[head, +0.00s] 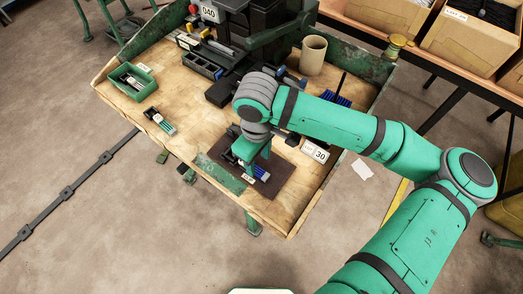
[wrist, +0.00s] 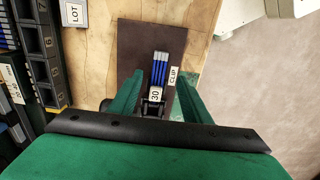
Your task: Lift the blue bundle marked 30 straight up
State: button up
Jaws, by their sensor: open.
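The blue bundle (head: 262,174) is a small set of blue rods lying on a dark brown mat (head: 272,188) near the front edge of the wooden bench. In the wrist view the blue bundle (wrist: 159,70) has pale rod ends and a white tag marked 30 at its near end. A CLIP label (wrist: 174,77) lies beside it on the mat (wrist: 130,38). My gripper (wrist: 160,78) is open, with one green finger on each side of the bundle and a gap showing on both sides. In the head view my gripper (head: 246,160) partly hides the bundle.
A LOT 30 card (head: 315,153) stands right of the mat. The press (head: 275,40), a beige cup (head: 313,55) and a grey divided tray (head: 203,65) stand behind. Bare bench lies between.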

aim_at(259, 172)
jog(key=shift+d+f, duration=0.1)
jog(key=shift+f, duration=2.75)
grip_shut()
jog(key=shift+r, duration=2.1)
